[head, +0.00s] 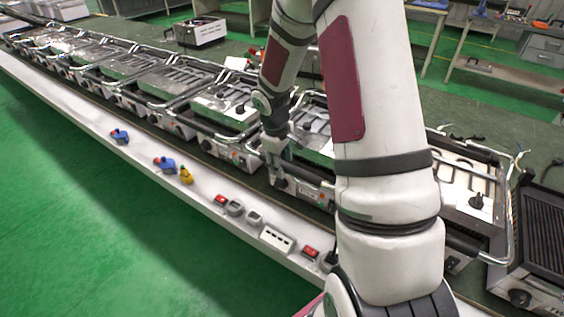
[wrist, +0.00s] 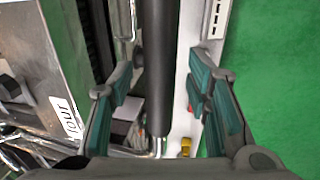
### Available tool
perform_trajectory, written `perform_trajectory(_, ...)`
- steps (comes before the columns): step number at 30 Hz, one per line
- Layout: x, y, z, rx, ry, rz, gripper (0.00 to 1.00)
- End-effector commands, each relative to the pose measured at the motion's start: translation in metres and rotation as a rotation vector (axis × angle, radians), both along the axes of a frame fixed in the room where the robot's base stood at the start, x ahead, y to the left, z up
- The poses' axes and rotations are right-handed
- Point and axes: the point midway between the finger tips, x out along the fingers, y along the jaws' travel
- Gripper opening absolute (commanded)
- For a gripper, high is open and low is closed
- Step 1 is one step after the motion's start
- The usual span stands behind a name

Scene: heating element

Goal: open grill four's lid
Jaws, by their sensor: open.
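Grill four shows at the left of the wrist view as a metal lid (wrist: 48,62) with a partly cut-off label (wrist: 71,118) reading "our". Its long dark bar handle (wrist: 158,70) runs up the middle of that view. My gripper (wrist: 163,82) is open, one teal-padded finger on each side of the handle, with gaps on both sides. I cannot tell how deep the handle sits between the fingers. In the head view my gripper (head: 275,152) is at the front of a grill (head: 312,187), partly hidden behind my arm. The lid looks down.
More grills (head: 215,107) stand in a row to the left, and a ribbed grill (head: 545,230) is at the far right. The white front ledge (head: 200,180) carries blue and yellow parts (head: 165,163) and red switches (head: 310,252). Green floor lies open in front.

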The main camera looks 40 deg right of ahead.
Motion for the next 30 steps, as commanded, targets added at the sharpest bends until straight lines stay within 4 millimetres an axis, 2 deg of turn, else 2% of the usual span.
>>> perform_trajectory(7,0.0,0.0,0.0,0.0,0.0,0.0,0.42)
perform_trajectory(12,0.0,0.0,0.0,0.0,0.0,-0.001,0.04)
perform_trajectory(13,0.0,0.0,0.0,0.0,0.0,-0.001,0.0)
perform_trajectory(23,0.0,-0.001,0.006,0.011,0.001,-0.003,0.0)
perform_trajectory(26,-0.002,-0.002,0.017,0.03,0.008,-0.004,0.0)
perform_trajectory(30,-0.004,-0.006,0.041,0.075,0.022,-0.006,0.0)
